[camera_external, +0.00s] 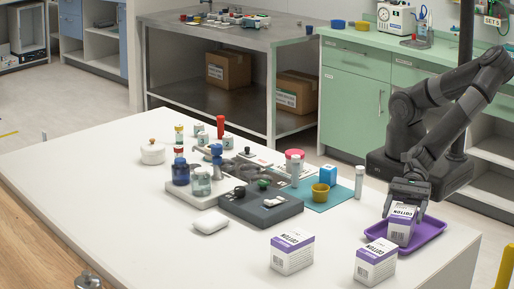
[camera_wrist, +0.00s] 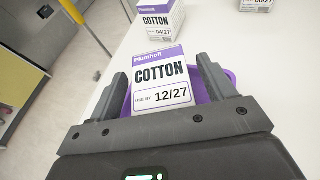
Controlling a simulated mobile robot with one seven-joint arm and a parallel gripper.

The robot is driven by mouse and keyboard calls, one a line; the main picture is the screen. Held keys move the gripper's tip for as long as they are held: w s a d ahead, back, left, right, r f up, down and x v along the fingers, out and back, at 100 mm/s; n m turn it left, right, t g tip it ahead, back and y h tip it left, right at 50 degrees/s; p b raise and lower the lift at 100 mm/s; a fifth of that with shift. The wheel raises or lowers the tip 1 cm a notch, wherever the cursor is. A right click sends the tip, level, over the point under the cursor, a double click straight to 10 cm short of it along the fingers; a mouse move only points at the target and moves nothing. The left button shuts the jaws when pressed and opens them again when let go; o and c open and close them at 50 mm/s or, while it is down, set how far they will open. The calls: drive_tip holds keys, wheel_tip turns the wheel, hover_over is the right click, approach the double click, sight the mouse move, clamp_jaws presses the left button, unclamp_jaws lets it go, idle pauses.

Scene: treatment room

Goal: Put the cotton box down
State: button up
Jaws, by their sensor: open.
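A white and purple cotton box (camera_external: 400,232) stands upright in the purple tray (camera_external: 434,235) at the table's right end. My gripper (camera_external: 406,205) is just above and around its upper part. In the wrist view, the cotton box (camera_wrist: 162,78) reads "12/27" and sits between the fingers of my gripper (camera_wrist: 162,70). The fingers are open, with a gap visible beside the box. The tray (camera_wrist: 232,78) shows behind the right finger. The box's bottom is hidden in the wrist view.
Two similar cotton boxes stand outside the tray, one at the front middle (camera_external: 292,254) and one at the front right (camera_external: 375,262). The front left tabletop is clear.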

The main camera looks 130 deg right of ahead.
drive_tip(key=shift+r, duration=0.2)
drive_tip(key=v, duration=0.7)
drive_tip(key=shift+s, duration=0.2)
drive_tip(key=shift+d+f, duration=0.1)
drive_tip(key=shift+d, duration=0.1)
